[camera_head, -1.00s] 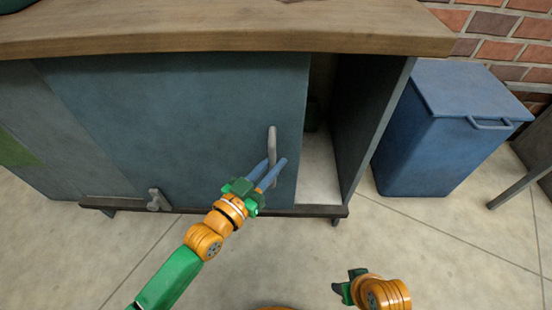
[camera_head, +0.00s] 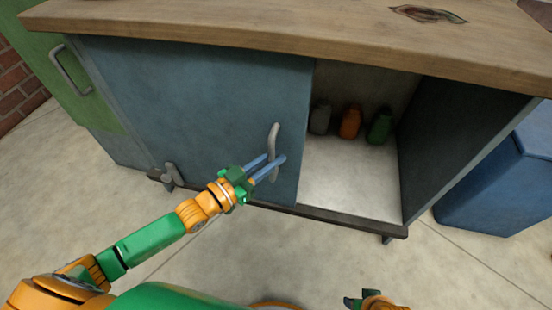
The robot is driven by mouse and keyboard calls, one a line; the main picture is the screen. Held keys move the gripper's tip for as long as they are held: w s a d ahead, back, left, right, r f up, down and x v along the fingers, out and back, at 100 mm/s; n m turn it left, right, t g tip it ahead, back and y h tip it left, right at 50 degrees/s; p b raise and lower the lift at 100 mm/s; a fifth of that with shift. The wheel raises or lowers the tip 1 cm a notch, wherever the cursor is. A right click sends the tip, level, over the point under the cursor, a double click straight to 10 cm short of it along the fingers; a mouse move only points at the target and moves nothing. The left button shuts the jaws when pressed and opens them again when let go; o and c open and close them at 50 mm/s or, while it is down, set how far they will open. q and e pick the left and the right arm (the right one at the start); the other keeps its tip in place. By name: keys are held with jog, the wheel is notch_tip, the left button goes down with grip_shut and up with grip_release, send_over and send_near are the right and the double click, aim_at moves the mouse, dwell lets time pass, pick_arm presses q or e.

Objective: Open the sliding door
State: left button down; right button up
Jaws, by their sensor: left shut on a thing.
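The blue sliding door (camera_head: 190,110) covers the left part of a wood-topped cabinet. The cabinet stands open to the right of the door. A grey upright bar handle (camera_head: 274,140) sits near the door's right edge. My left gripper (camera_head: 272,168) is shut on the lower part of this handle, with its two blue fingers around it. My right gripper (camera_head: 362,298) shows only in part at the bottom edge. Whether its jaws are open or shut cannot be made out.
Inside the cabinet stand a grey bottle (camera_head: 320,119), an orange bottle (camera_head: 350,123) and a green bottle (camera_head: 380,127). A blue bin (camera_head: 500,185) stands to the right. A green panel with a handle (camera_head: 72,70) is at the left. Bare floor lies in front.

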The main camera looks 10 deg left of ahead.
pick_arm(q)
jog(key=c, duration=0.8)
grip_release()
jog(key=shift+s+a, duration=0.15)
jog(key=p+v, duration=0.2)
jog(key=v, duration=0.4)
jog(key=shift+s+a, duration=0.2)
jog(key=shift+s, duration=0.05)
pick_arm(e)
jog(key=f, duration=0.1)
jog(key=s+f, duration=0.1)
jog(key=f, duration=0.1)
jog(key=s+f, duration=0.1)
jog(key=shift+d+f, duration=0.25)
